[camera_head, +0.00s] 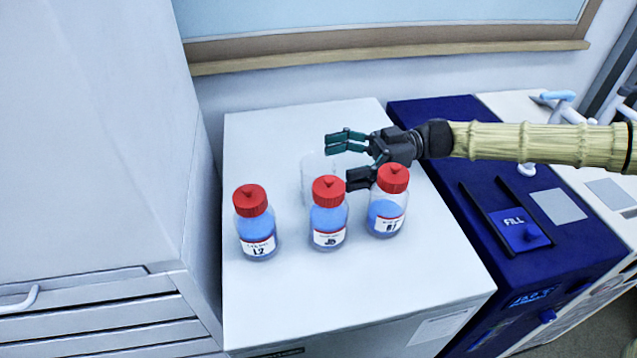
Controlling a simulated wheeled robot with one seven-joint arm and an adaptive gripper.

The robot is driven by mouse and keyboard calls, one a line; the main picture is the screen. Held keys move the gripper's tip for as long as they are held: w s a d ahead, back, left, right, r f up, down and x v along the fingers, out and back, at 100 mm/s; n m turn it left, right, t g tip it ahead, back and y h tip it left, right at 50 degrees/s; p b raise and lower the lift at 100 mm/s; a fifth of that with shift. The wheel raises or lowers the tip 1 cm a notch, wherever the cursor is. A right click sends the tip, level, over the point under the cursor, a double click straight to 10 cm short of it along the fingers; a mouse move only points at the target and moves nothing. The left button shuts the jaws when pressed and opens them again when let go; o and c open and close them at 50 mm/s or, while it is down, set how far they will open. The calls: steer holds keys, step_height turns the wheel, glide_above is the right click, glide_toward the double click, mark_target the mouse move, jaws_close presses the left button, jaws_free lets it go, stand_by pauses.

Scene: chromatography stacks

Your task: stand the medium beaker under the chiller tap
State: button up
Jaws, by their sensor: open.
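A clear, faint beaker (313,178) stands on the white bench top, behind the red-capped bottles and partly hidden by them and by my gripper. Its size marks cannot be read. My gripper (345,161) is open, its fingers pointing left, just right of the beaker and partly overlapping it in the picture. I cannot tell whether they touch. The dark blue unit (440,120) to the right has a pad marked FILL (520,232) between two black rails. A pale blue and white tap-like fitting (558,97) shows behind my arm, which hides part of that area.
Three red-capped bottles of blue liquid stand close in front: left (257,228), middle (328,215) and right (388,205). The right one is very near my gripper. A tall white cabinet (95,130) borders the left. The white top (370,285) is clear in front.

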mark_target(316, 166)
steer(key=shift+p+x, duration=0.4)
steer(key=shift+x, duration=2.25)
steer(key=c, duration=1.6)
steer(key=shift+o, duration=0.2)
steer(key=shift+r, duration=0.15)
